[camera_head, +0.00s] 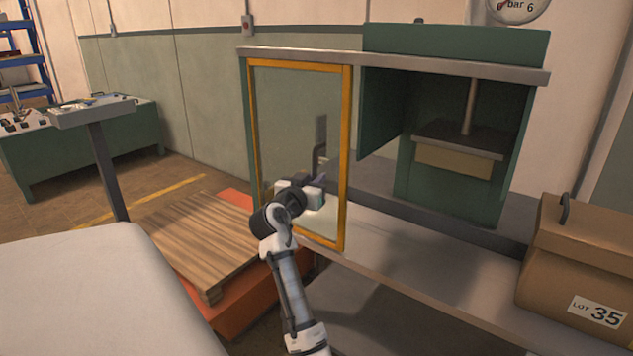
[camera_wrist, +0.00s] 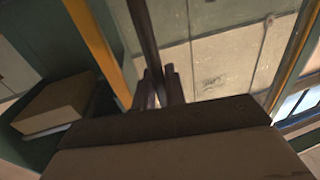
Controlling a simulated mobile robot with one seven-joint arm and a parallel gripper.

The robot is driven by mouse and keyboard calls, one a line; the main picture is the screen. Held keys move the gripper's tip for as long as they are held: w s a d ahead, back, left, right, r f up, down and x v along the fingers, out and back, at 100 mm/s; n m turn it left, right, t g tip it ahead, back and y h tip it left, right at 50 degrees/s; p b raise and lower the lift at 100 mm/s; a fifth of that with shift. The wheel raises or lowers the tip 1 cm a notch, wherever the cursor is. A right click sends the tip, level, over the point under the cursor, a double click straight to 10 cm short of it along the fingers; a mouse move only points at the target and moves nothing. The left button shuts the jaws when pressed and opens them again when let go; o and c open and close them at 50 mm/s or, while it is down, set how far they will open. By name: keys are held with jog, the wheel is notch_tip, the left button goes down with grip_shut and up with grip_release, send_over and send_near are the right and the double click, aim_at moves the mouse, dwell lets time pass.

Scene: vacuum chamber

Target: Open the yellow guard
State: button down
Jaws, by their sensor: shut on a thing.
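The yellow guard (camera_head: 347,160) is a clear panel in a yellow frame, upright under the left part of a grey top rail. Its frame also shows in the wrist view (camera_wrist: 95,40). A dark upright handle bar (camera_head: 320,135) is on the panel. My gripper (camera_head: 318,180) is at the lower part of this handle. In the wrist view my gripper (camera_wrist: 158,90) is shut around the dark bar (camera_wrist: 143,35). The exact finger contact is partly hidden by my wrist. The press opening to the right of the guard is uncovered.
The green press (camera_head: 455,120) with a tan block stands right of the guard. A brown box (camera_head: 585,255) marked LOT 35 sits on the bench at right. A wooden pallet (camera_head: 190,240) on an orange base lies at left. A small tray stand (camera_head: 92,110) is further left.

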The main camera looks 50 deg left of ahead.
jog(key=c, duration=1.5)
grip_release()
jog(key=shift+c, duration=0.2)
jog(key=shift+s, duration=0.1)
jog(key=b+v, duration=0.2)
jog(key=v, duration=1.1)
jog(key=shift+s+d, duration=0.15)
jog(key=shift+s, duration=0.15)
jog(key=shift+r, duration=0.1)
